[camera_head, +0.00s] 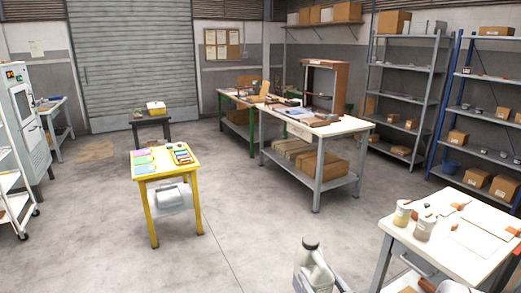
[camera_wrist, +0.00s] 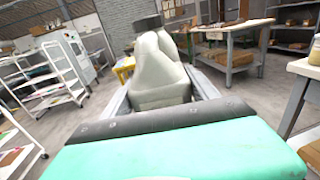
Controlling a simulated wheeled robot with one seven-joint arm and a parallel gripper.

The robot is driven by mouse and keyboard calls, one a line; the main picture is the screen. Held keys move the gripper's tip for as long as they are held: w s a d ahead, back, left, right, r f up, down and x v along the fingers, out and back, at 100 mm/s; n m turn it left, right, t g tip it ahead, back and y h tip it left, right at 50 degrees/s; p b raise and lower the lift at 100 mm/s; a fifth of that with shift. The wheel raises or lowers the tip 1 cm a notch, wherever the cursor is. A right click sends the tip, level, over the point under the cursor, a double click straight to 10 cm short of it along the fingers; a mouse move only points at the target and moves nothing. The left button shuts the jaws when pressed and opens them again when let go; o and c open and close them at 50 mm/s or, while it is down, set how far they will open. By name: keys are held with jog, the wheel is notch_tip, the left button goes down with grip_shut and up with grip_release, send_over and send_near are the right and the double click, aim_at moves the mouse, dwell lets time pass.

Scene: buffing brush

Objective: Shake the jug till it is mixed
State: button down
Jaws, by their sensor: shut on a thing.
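The jug (camera_head: 318,275) is pale grey-white with a dark cap and shows at the bottom edge of the head view, where its lower part is cut off. In the wrist view the jug (camera_wrist: 158,72) stands between the two grey fingers, cap at the top and leaning slightly left. My gripper (camera_wrist: 160,92) is shut on the jug's body, and the gripper also shows in part in the head view (camera_head: 318,282). The jug is held over open floor, left of the white-topped table. Its contents cannot be seen.
The white-topped table (camera_head: 455,250) at right holds two small containers (camera_head: 412,219) and papers. A yellow table (camera_head: 160,163) stands left of centre, and a long workbench (camera_head: 318,130) stands behind. A white cart (camera_wrist: 45,75) is at left. Grey floor between is free.

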jog(key=w+d, duration=0.1)
jog(key=d, duration=0.3)
jog(key=a, duration=0.2)
jog(key=s+a, duration=0.1)
jog(key=a, duration=0.1)
jog(key=shift+a+r, duration=0.1)
jog(key=shift+a, duration=0.15)
jog(key=w+d, duration=0.1)
jog(key=d, duration=0.4)
jog(key=shift+s+a, duration=0.2)
jog(key=shift+a, duration=0.65)
jog(key=shift+s+a, duration=0.15)
jog(key=shift+a, duration=0.65)
jog(key=shift+s+a, duration=0.2)
jog(key=shift+a, duration=0.65)
